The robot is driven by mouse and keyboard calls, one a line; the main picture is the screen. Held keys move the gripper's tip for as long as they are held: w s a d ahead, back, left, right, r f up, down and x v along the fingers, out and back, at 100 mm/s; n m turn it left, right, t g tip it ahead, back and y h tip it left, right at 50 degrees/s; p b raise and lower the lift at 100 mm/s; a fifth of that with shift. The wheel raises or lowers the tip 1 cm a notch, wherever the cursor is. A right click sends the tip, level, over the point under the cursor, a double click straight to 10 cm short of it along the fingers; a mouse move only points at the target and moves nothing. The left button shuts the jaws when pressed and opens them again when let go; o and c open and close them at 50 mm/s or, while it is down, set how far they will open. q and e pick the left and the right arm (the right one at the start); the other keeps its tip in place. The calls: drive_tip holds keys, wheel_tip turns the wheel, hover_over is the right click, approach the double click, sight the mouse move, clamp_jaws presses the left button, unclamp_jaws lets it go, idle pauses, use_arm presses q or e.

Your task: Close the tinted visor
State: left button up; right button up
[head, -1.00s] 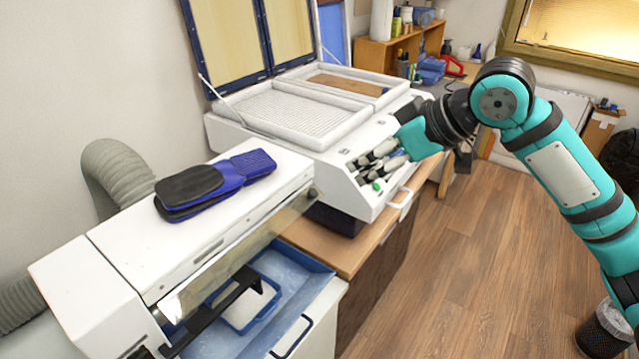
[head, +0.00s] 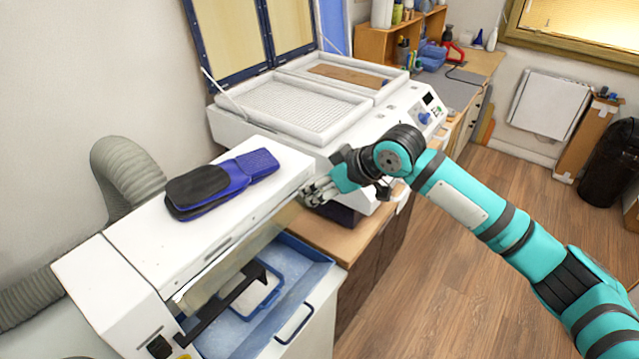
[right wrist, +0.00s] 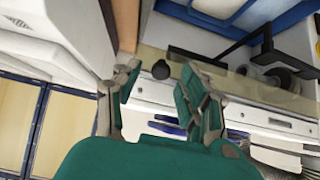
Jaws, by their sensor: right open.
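The tinted visor (head: 225,275) is a see-through brownish panel along the front of the white machine (head: 125,240). It stands raised, with the blue tray (head: 312,268) showing in the opening below. My right gripper (head: 312,194) is at the machine's right end, near the visor's right end. In the right wrist view the visor (right wrist: 245,87) runs across the right half. A round black knob (right wrist: 161,69) appears between the open, empty fingertips (right wrist: 159,73); I cannot tell whether they touch it. My left gripper is not in view.
A white forming press (head: 345,150) with open lids stands just behind my right gripper. A grey hose (head: 128,170) is at the left. The wooden floor (head: 440,290) is open at the right.

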clamp_jaws()
drive_tip(key=shift+w+a+f+t+y+b, duration=0.1)
drive_tip(key=shift+f+t+y+b, duration=0.95)
drive_tip(key=shift+b, duration=3.55)
drive_tip(key=shift+a+f+t+y+b, duration=0.1)
drive_tip(key=shift+f+t+y+b, duration=0.25)
drive_tip(key=shift+t+y+b, duration=2.8)
drive_tip(key=shift+w+f+g+y+b, duration=0.1)
drive_tip(key=shift+f+g+y+b, duration=0.5)
drive_tip(key=shift+b, duration=5.4)
drive_tip(key=shift+f, duration=0.1)
